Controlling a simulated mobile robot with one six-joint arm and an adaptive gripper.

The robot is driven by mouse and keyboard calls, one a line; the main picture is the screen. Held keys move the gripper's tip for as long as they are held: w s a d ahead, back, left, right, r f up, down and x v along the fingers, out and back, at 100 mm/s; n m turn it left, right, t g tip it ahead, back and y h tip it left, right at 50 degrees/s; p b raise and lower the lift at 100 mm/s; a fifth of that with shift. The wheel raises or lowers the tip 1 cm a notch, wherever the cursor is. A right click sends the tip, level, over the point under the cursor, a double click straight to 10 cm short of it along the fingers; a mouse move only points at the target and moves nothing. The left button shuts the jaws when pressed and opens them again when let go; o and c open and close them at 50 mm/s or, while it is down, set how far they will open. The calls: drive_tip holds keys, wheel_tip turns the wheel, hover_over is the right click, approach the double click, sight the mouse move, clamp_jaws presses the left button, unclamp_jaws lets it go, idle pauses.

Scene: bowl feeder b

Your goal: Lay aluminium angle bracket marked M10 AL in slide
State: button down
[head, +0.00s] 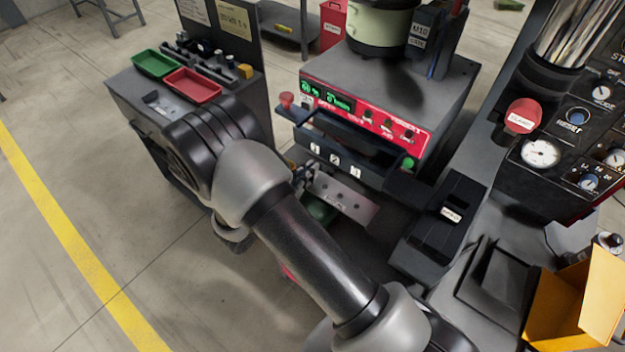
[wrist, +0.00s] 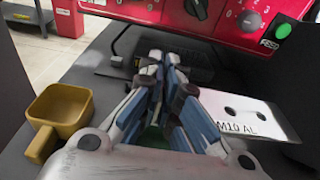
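The aluminium angle bracket (wrist: 262,112) is a pale silver plate with round holes and the print "M10 AL". In the wrist view it lies to the right of my gripper (wrist: 163,66), its left end hidden behind the right finger. The fingers are close together with a narrow gap, and I cannot tell whether they grip the bracket.
The feeder's red panel (head: 372,118) stands behind, with a drawer-like tray numbered 1, 2, 3 (head: 335,160) below it. A yellow cup (wrist: 62,108) stands left of my gripper. Green (head: 156,64) and red (head: 193,86) trays sit on the left cabinet. An open yellow box (head: 577,300) is at right.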

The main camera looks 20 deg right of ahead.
drive_tip(key=shift+f+b, duration=0.65)
drive_tip(key=shift+f, duration=1.3)
drive_tip(key=shift+f, duration=0.1)
drive_tip(key=c, duration=1.8)
unclamp_jaws()
drive_tip(key=shift+f, duration=0.1)
drive_tip(key=shift+s+a+r, duration=0.2)
drive_tip(key=shift+r, duration=0.1)
drive_tip(key=p+v, duration=0.2)
drive_tip(key=v, duration=0.9)
drive_tip(key=shift+a, duration=0.2)
drive_tip(key=shift+s, duration=0.2)
